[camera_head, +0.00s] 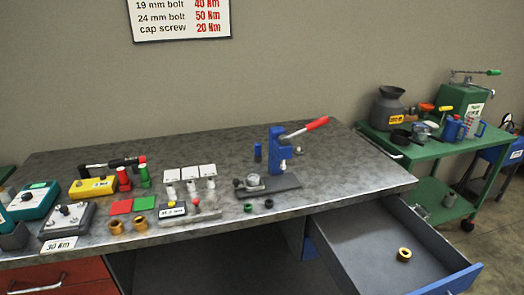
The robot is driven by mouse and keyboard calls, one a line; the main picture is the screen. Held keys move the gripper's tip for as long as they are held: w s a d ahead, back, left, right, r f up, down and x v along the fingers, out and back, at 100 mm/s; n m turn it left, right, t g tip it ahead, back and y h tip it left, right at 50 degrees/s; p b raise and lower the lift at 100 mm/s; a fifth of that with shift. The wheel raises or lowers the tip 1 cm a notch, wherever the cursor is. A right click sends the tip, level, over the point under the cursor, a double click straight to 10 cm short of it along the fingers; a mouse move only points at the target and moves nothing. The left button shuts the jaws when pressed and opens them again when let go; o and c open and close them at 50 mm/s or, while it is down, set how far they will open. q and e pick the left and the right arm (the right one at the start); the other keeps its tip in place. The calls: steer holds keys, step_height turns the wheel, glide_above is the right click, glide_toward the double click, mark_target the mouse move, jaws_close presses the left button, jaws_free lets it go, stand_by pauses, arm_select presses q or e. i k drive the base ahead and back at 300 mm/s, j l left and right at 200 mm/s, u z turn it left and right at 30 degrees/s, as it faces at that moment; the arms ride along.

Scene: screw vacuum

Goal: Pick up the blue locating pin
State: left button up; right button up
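A small upright blue cylinder (257,153), which looks like the blue locating pin, stands on the grey workbench (345,165). It is just left of the blue press (279,150) with the red lever handle, and appears apart from it. Neither of my grippers shows in the head view.
Green and black rings lie in front of the press base (272,186). Left are a digital gauge (188,208), red and green pads, brass bushings and control boxes. An open drawer (385,240) holding a brass ring (404,254) juts out at right, near a green cart (440,150).

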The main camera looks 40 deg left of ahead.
mark_target(258, 146)
steer(key=j+u, duration=0.1)
steer(key=u, duration=0.35)
steer(key=i+u, duration=0.15)
steer(key=u, duration=0.3)
steer(key=i+u, duration=0.1)
steer(key=u, duration=0.3)
steer(key=i+u, duration=0.1)
steer(key=u, duration=0.8)
steer(key=i+l, duration=0.05)
